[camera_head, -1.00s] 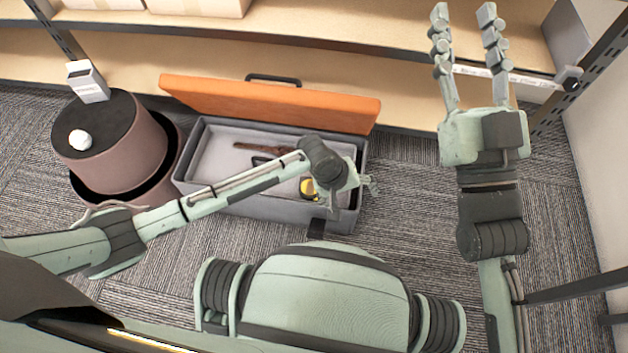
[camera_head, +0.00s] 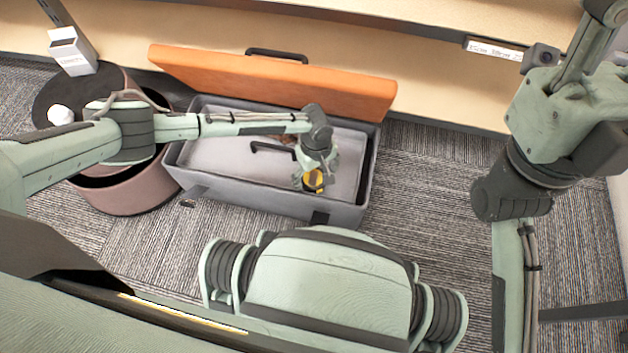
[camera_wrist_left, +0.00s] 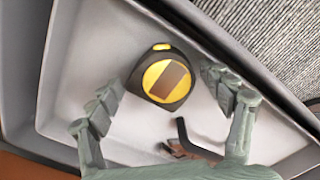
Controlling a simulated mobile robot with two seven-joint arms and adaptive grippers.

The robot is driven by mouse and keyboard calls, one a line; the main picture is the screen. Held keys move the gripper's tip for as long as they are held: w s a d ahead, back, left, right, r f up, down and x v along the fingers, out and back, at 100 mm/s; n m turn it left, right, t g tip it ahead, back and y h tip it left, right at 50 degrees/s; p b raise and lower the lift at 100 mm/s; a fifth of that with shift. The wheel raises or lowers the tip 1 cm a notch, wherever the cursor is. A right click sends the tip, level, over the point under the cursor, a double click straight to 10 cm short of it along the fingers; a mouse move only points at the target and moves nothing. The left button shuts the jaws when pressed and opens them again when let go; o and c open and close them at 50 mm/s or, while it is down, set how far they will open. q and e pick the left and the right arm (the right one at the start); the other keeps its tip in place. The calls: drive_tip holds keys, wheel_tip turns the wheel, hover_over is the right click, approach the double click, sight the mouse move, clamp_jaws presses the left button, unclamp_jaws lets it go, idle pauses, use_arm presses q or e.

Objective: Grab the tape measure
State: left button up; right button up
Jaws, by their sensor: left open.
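The tape measure (camera_head: 314,181) is black with a round yellow face. It lies in the grey tray of the open toolbox, near the tray's right end in the head view. In the left wrist view the tape measure (camera_wrist_left: 164,78) lies ahead of and between the fingers of my left gripper (camera_wrist_left: 170,100). The left gripper (camera_head: 315,178) is open, pointing down over the tape measure, with nothing held. My right gripper is at the top right of the head view; its fingers are cut off by the picture edge.
The toolbox (camera_head: 262,198) has grey walls and a raised orange lid (camera_head: 270,83) behind. A dark tray handle (camera_wrist_left: 192,140) lies near the left gripper. Carpet is clear right of the toolbox.

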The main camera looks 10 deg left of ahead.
use_arm(q)
drive_tip(key=shift+f, duration=0.35)
drive_tip(key=shift+c, duration=0.4)
drive_tip(key=c, duration=1.1)
drive_tip(key=shift+o, duration=0.2)
drive_tip(key=shift+r, duration=0.1)
drive_tip(key=shift+r, duration=0.1)
